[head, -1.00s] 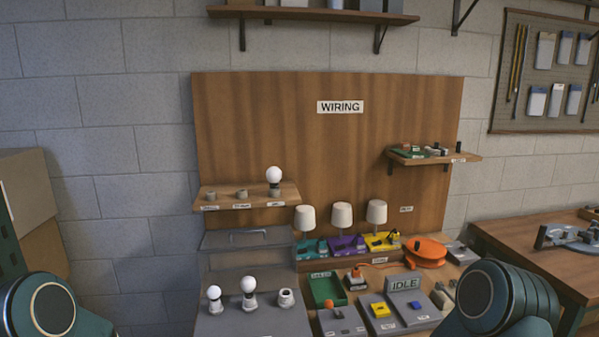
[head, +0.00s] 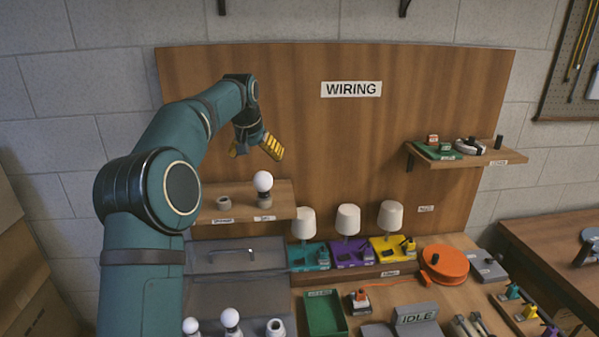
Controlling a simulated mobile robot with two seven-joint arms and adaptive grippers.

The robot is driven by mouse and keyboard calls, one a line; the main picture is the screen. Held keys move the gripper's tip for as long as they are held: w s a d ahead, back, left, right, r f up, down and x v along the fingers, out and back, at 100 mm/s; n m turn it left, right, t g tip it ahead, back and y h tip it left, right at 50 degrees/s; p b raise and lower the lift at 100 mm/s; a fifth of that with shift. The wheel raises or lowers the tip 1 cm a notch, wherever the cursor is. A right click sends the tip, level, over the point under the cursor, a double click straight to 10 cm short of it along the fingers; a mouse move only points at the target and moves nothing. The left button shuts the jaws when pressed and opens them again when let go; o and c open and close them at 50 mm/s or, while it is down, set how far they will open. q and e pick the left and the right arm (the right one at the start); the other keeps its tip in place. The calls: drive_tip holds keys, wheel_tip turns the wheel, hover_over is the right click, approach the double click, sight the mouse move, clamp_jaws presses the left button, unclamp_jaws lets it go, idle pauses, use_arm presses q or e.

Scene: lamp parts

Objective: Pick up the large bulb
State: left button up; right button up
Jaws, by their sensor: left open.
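A round white bulb (head: 263,181) stands upright in a holder (head: 265,201) on the left wall shelf (head: 285,196). Two more white bulbs, one bigger (head: 231,317) and one smaller (head: 190,326), stand at the bottom edge of the view on the grey unit. Which of these counts as the large bulb I cannot tell for certain. My left gripper (head: 256,149), with yellow fingers, is open and empty. In the picture it is just above the shelf bulb and apart from it. My left arm hides the left end of the shelf. My right gripper is out of view.
An empty-looking socket (head: 224,202) stands left of the shelf bulb. The wooden WIRING board (head: 420,90) rises behind. Several white-shaded lamps (head: 348,219) stand right of and below the shelf. An orange reel (head: 444,264) and a green tray (head: 325,314) are on the bench.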

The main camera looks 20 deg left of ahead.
sight(263, 183)
use_arm(q)
drive_tip(key=x, duration=1.2)
drive_tip(key=shift+w+a, duration=0.1)
drive_tip(key=shift+a, duration=0.15)
drive_tip(key=c, duration=1.1)
